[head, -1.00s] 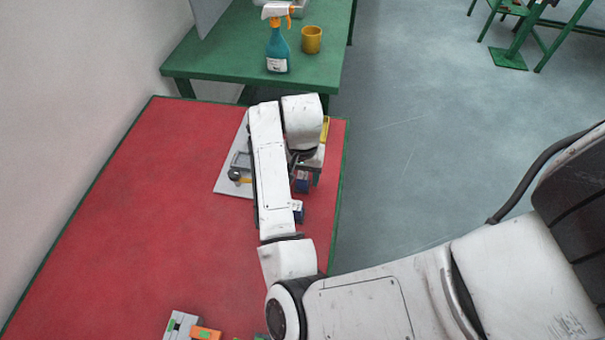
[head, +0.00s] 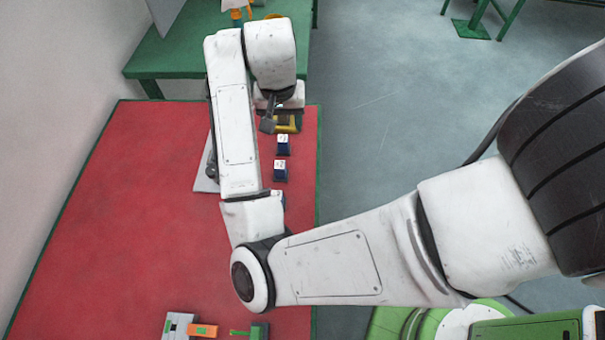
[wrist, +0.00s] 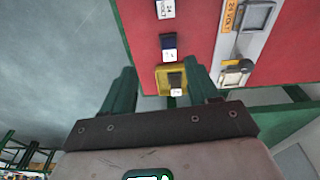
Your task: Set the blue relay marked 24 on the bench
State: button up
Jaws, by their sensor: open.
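In the head view, two blue relays with white labels (head: 283,145) (head: 280,170) stand in a row on the red bench top (head: 130,220). Another blue piece is mostly hidden by my arm. In the wrist view, a blue relay (wrist: 168,45) stands beyond a yellow tray (wrist: 163,77) holding a dark block with a white label (wrist: 175,82). A label at the top edge (wrist: 165,9) seems to read 24; the others are too small to read surely. My gripper (wrist: 162,75) is open and empty, its green fingers either side of the tray in the picture. It also shows in the head view (head: 268,122).
A grey panel (wrist: 226,45) with an orange 24 VOLT label lies beside the relays. A green table (head: 170,55) with a spray bottle (head: 236,12) stands behind. Orange (head: 203,330) and green (head: 250,331) parts lie at the near edge. The bench's left side is clear.

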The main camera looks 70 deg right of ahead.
jog(key=s+d+n+h, duration=0.1)
jog(key=d+n+h, duration=0.1)
jog(key=d, duration=0.2)
jog(key=s+a+f+n+y, duration=0.1)
jog(key=s+a+f+n, duration=0.2)
jog(key=a, duration=0.3)
jog(key=s+a+f+n+y, duration=0.1)
jog(key=s+a+f+n, duration=0.3)
jog(key=s+a+f, duration=0.1)
jog(key=s+a+f+n+y, duration=0.1)
jog(key=s+a+f+n, duration=0.2)
jog(key=a, duration=0.4)
jog(key=shift+s+a+f+n+t, duration=0.2)
jog(key=shift+s+f, duration=0.2)
jog(key=shift+f, duration=0.25)
jog(key=shift+s+a+f+n+t, duration=0.1)
jog(key=shift+s+a+f, duration=0.1)
jog(key=shift+s+f, duration=0.35)
jog(key=shift+w+f, duration=0.1)
jog(key=shift+w, duration=0.05)
